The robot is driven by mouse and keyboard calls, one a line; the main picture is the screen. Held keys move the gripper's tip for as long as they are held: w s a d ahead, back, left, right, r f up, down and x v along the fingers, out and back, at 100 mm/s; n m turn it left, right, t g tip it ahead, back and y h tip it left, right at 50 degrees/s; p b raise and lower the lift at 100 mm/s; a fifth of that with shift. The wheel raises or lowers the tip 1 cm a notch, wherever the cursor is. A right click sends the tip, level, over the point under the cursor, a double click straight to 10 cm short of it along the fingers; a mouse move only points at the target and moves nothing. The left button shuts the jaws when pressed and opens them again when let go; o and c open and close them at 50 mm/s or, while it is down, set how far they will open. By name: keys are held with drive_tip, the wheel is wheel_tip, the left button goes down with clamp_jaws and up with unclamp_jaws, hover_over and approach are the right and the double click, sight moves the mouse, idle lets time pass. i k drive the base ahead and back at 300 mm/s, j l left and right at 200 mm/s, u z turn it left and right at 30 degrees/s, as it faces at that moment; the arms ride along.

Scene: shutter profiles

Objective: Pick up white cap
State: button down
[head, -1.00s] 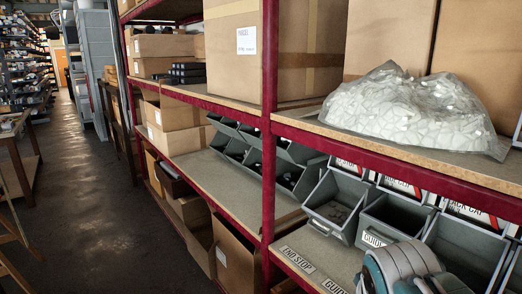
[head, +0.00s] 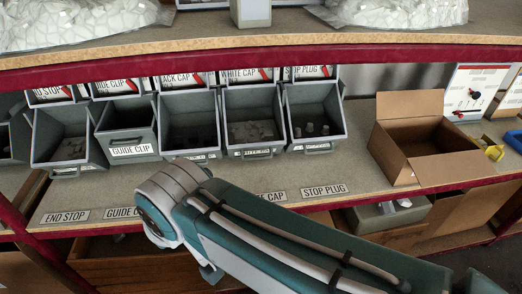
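The white cap bin (head: 281,128) is a grey open bin in the row on the middle shelf. A sign reading WHITE CAP (head: 244,75) stands behind it. Small greyish pieces (head: 254,131) lie on its floor; their exact shape is too small to tell. My arm crosses the lower middle of the view in front of the shelf edge, below the bins. My gripper is not visible, so its state and any contents do not show.
Neighbouring grey bins hold other parts, including the stop plug bin (head: 315,117) and guide clip bin (head: 127,127). An open cardboard box (head: 452,170) stands right of the bins. The upper shelf (head: 300,28) overhangs them. Bare shelf lies before the bins.

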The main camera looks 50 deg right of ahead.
sight(239, 137)
drive_tip(key=l+z, duration=0.1)
drive_tip(key=z, duration=1.45)
